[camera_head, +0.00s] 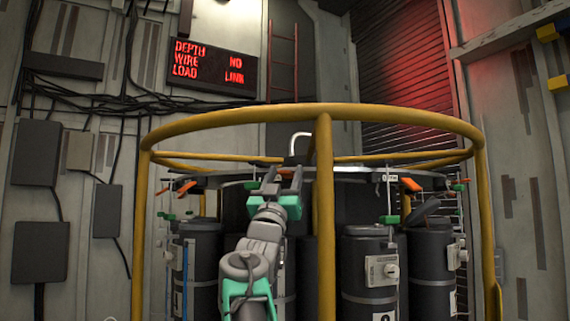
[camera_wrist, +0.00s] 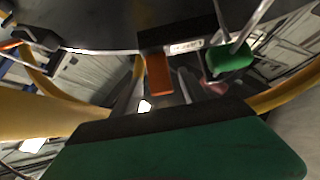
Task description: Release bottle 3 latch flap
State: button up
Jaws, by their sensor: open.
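My gripper (camera_head: 284,176) is open and empty, raised in front of the rosette's rim, with its fingers pointing up and away. In the wrist view an orange flap (camera_wrist: 158,75) hangs below a dark block with a small white label, just beyond my gripper. A green block (camera_wrist: 230,58) on a thin rod is to its right. In the head view, orange flaps (camera_head: 411,185) and green blocks (camera_head: 389,220) hang along the rim. Dark bottles (camera_head: 370,262) stand below. I cannot read which one is bottle 3. My arm partly hides the middle bottles.
A yellow ring rail (camera_head: 400,115) with upright posts surrounds the rosette. One post (camera_head: 324,210) stands close to the right of my gripper. A yellow rail (camera_wrist: 50,112) also crosses the left of the wrist view. A red-lettered sign (camera_head: 210,62) hangs on the back wall.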

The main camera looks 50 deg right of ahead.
jog(key=shift+r, duration=0.1)
grip_shut()
dwell(0.5)
jog(key=shift+d, duration=0.1)
